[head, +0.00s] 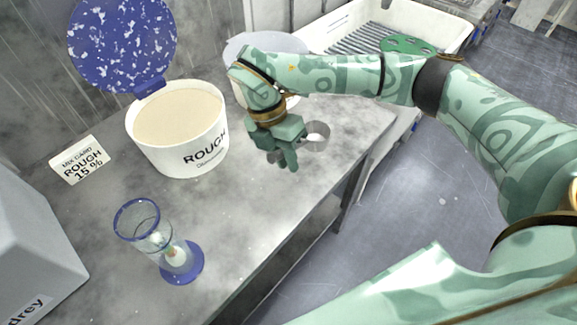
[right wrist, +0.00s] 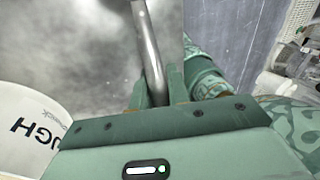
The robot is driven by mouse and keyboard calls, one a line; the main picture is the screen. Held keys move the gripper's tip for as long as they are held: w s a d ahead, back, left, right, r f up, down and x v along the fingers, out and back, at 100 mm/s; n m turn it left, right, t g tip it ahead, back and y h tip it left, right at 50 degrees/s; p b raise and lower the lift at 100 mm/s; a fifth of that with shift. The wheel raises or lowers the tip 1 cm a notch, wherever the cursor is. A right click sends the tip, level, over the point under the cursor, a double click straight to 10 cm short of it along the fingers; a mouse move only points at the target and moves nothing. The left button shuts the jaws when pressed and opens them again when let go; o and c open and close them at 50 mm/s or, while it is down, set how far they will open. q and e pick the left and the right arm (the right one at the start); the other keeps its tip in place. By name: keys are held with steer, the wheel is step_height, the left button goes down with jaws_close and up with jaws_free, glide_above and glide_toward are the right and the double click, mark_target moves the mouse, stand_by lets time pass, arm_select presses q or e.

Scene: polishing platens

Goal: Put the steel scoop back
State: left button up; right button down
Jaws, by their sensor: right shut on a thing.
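My right gripper (head: 288,160) is over the grey bench beside the white ROUGH tub, its fingers pointing down. In the right wrist view, its fingers (right wrist: 157,85) are shut on the steel scoop's bar-like handle (right wrist: 150,45), which runs up out of the picture. In the head view, the gripper hides most of what it holds. A short grey ring or cup (head: 317,136) shows just right of the fingers; I cannot tell whether it is part of the scoop. My left gripper is not in view.
The ROUGH tub (head: 185,160) is open and full of pale powder, its blue speckled lid (head: 122,45) raised. A mix card (head: 80,160) and a blue-rimmed glass vessel (head: 143,225) stand on the bench (head: 250,215). A pale tub (head: 262,42) is behind my arm. A white basin (head: 425,20) stands beyond.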

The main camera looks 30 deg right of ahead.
steer(key=shift+w+d+f, duration=0.3)
steer(key=shift+w+f, duration=0.05)
steer(key=shift+f, duration=0.2)
steer(key=shift+w+d+f, duration=0.25)
steer(key=shift+w+f, duration=0.1)
steer(key=shift+f, duration=0.15)
step_height(320, 180, down, 4)
steer(key=shift+w+d+r+b, duration=0.15)
steer(key=shift+b, duration=0.75)
steer(key=shift+r, duration=0.1)
steer(key=c, duration=1.3)
jaws_free()
steer(key=shift+c, duration=0.2)
steer(key=p+v, duration=0.2)
steer(key=v, duration=1)
